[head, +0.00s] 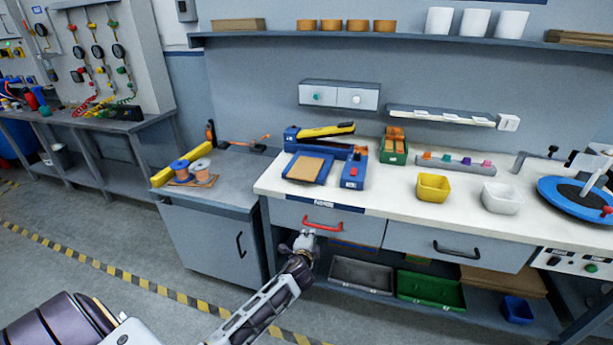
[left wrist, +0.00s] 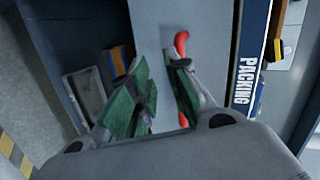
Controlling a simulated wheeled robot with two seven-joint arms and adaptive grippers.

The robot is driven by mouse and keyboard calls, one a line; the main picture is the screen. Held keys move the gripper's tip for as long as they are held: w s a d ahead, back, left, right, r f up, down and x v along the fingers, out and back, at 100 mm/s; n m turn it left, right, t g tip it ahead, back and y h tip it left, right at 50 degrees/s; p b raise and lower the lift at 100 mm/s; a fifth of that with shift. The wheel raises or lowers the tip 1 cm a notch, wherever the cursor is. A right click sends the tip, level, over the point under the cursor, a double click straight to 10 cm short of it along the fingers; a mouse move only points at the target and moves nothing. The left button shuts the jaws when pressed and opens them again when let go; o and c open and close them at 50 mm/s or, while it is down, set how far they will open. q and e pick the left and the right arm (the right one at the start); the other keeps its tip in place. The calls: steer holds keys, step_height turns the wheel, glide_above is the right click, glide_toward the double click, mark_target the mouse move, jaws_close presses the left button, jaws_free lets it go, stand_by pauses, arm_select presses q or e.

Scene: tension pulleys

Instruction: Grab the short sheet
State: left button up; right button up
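My left gripper (head: 304,243) is at the red drawer handle (head: 322,228), under the white worktop. In the left wrist view the gripper (left wrist: 165,100) has its green-padded fingers apart. The red handle (left wrist: 181,42) shows above and below the right finger, which covers its middle; I cannot tell if they touch. The drawer (head: 350,228) looks closed. No thing is clearly marked as the short sheet. A small brown sheet (head: 304,169) lies on the blue device on the worktop, and larger brown sheets (head: 500,281) lie on the lower shelf. My right gripper is out of view.
The worktop holds a yellow bin (head: 433,187), a white bin (head: 501,199) and a blue round device (head: 575,200). Grey (head: 361,274) and green (head: 430,289) trays sit on the shelf below. A grey cabinet (head: 208,245) stands at left. Open floor lies in front.

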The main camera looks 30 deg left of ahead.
mark_target(308, 197)
arm_select(q)
step_height(308, 197, up, 15)
steer(key=t+y+b, duration=0.2)
steer(key=t+b, duration=0.1)
steer(key=b, duration=0.2)
steer(key=shift+w+a+f+m, duration=0.15)
steer(key=shift+w+a+m, duration=0.15)
steer(key=shift+a, duration=0.15)
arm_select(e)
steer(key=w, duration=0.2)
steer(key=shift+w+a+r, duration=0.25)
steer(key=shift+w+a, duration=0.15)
arm_select(q)
steer(key=shift+a, duration=0.1)
steer(key=shift+x, duration=3.25)
steer(key=shift+w+a+b, duration=0.3)
steer(key=shift+w+a, duration=0.05)
steer(key=shift+w, duration=0.25)
steer(key=shift+w+a, duration=0.15)
steer(key=shift+w, duration=0.1)
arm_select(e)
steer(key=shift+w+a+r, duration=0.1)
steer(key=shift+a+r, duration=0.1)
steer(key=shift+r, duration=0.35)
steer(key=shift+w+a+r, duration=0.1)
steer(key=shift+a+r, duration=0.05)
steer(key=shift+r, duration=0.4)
